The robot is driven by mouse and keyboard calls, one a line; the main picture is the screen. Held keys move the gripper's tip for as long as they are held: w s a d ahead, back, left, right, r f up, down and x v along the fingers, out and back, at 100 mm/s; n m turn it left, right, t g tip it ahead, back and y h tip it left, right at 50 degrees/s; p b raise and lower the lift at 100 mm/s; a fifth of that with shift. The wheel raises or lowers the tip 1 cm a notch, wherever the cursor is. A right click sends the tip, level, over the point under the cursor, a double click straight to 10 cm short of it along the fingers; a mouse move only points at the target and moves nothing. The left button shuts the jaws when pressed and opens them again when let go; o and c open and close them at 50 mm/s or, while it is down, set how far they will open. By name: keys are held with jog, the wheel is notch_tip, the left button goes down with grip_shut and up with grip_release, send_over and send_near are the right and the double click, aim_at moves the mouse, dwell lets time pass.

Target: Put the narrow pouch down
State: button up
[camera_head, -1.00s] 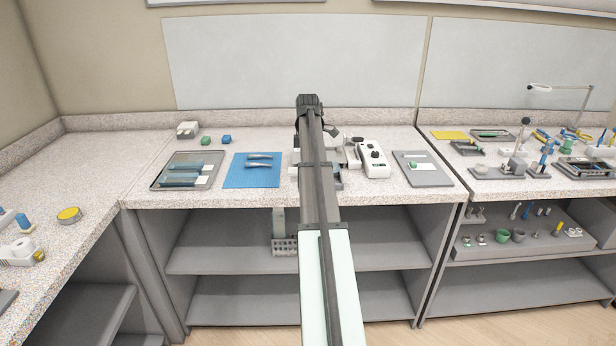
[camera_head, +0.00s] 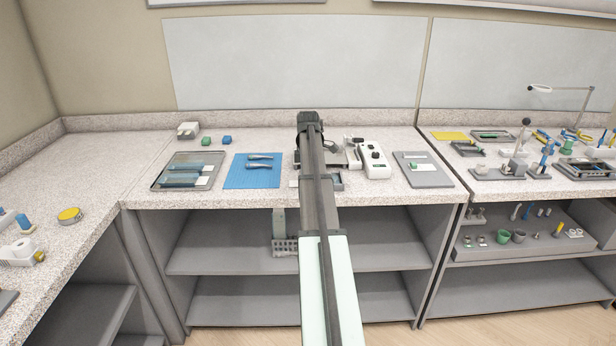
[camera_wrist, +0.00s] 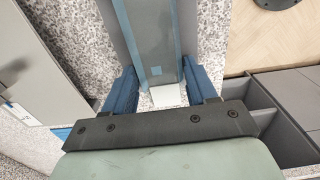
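My gripper (camera_wrist: 160,82) shows in the wrist view with its two blue fingers on either side of a narrow pouch (camera_wrist: 153,38). The pouch is grey-blue with blue edge lines and a white end between the fingers. The fingers look shut on its sides; the contact is partly hidden. The rest of the pouch stretches away to the top of the view. In the head view my gripper (camera_head: 306,140) is over the middle bench, right of the blue mat (camera_head: 236,180), and my arm hides the held pouch and the fingertips.
A white device (camera_head: 372,160) stands right of my arm, with a grey board (camera_head: 430,178) beyond. A compartmented grey tray (camera_wrist: 262,105) is close beside my gripper. The bench front edge is near.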

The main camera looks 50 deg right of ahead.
jog(key=o, duration=0.3)
jog(key=shift+o, duration=0.2)
notch_tip(320, 180, up, 12)
jog(key=shift+r, duration=0.15)
dwell(0.4)
